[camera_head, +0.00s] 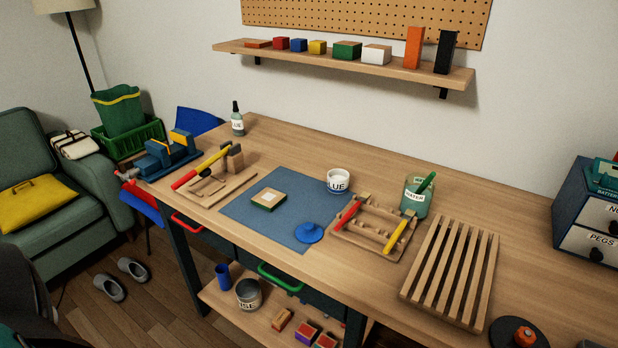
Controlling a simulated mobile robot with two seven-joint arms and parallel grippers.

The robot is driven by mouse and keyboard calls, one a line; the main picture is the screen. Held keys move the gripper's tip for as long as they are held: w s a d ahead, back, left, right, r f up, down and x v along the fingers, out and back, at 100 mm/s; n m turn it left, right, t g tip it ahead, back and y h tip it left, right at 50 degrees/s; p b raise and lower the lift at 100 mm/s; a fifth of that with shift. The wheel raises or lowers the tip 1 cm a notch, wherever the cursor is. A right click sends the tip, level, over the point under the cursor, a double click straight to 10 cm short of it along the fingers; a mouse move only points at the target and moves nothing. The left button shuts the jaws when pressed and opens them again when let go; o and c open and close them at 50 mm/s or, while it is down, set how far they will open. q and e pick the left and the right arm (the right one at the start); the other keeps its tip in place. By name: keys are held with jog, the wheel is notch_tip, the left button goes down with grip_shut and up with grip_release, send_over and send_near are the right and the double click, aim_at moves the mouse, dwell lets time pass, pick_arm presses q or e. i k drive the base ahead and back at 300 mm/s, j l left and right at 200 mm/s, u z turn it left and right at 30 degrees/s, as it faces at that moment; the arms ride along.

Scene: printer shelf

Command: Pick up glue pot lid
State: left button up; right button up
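The blue round lid (309,233) with a small knob on top lies at the front right edge of the blue mat (255,217) on the workbench. The white glue pot (339,183), with a partly readable "LUE" label, stands upright behind it at the mat's back right corner. The lid is apart from the pot. Neither of my grippers shows in the head view.
A wooden rack (374,228) with red- and yellow-handled tools stands just right of the lid. A small block (268,199) sits on the mat. A water jar (417,196) and slatted rack (452,270) are farther right. The bench front edge is near the lid.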

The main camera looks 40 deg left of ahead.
aim_at(308, 233)
jog(key=u, duration=0.95)
